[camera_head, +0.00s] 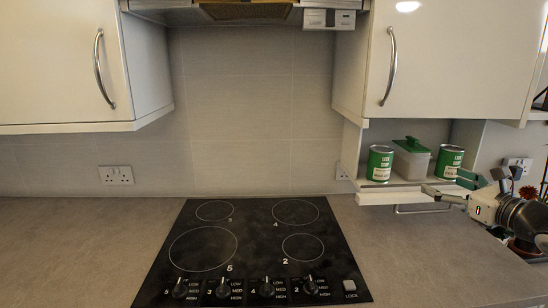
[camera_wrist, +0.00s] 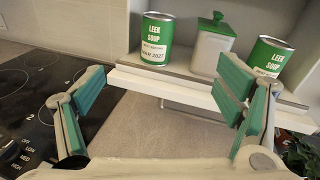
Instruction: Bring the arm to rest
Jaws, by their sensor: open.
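My gripper (camera_wrist: 163,92) is open and empty, with its two green-padded fingers spread wide in the wrist view. In the head view my gripper (camera_head: 450,187) is at the right, in front of a small white shelf (camera_head: 390,197) under the right cabinet. In the wrist view the shelf's front edge (camera_wrist: 170,86) lies beyond the fingers. Nothing is between the fingers except a view of the shelf edge and the countertop. Part of my arm shows at the right edge of the head view.
A left can (camera_head: 380,164), a green-lidded container (camera_head: 411,159) and a right can (camera_head: 449,162) stand on the shelf. A rail (camera_head: 422,210) hangs below it. The black hob (camera_head: 251,252) is left of my gripper. The countertop (camera_head: 80,250) at left is clear. A plant (camera_wrist: 298,155) is at lower right.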

